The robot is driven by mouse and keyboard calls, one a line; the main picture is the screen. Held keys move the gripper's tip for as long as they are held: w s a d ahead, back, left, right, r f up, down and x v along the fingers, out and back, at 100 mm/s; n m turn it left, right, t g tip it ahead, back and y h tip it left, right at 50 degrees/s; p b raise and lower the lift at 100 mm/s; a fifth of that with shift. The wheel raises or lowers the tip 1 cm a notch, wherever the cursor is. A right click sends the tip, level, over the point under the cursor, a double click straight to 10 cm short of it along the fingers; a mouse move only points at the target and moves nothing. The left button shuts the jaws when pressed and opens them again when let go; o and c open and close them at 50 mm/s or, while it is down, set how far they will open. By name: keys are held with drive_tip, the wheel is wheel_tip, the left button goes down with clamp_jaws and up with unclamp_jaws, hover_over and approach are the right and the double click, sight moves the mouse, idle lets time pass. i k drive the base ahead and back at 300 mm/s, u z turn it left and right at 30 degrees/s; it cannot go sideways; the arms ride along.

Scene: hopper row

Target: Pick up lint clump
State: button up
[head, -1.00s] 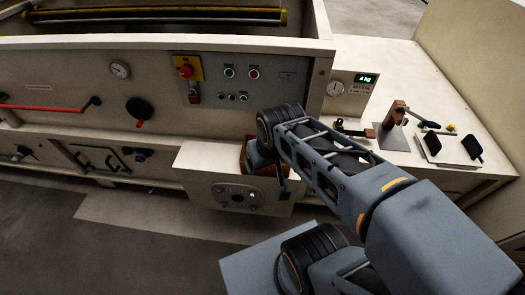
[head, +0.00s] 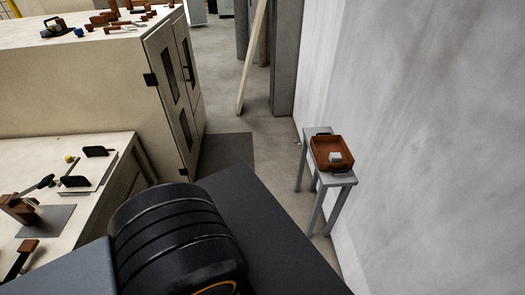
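A small pale whitish lump (head: 336,157) lies in an orange-brown tray (head: 319,144) at the right of the head view. It may be the lint clump, but it is too small to be sure. The tray sits on a narrow grey stand (head: 346,179) beside the wall. My arm fills the bottom of the view, between the workbench and the stand. My gripper is out of view, so its fingers and anything in them are hidden.
A workbench with small tools (head: 101,148) stands at the left, below a tall cream cabinet (head: 164,85). A grey wall (head: 440,130) rises close behind the stand. A plank (head: 252,57) leans farther back. Open floor (head: 273,165) lies between cabinet and stand.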

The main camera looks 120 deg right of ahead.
sight(334, 158)
drive_tip(key=z, duration=4.45)
drive_tip(key=i, duration=1.1)
drive_tip(key=u, duration=0.35)
drive_tip(key=i, duration=0.95)
drive_tip(key=z, duration=0.7)
drive_tip(key=i, duration=0.45)
drive_tip(key=z, duration=0.3)
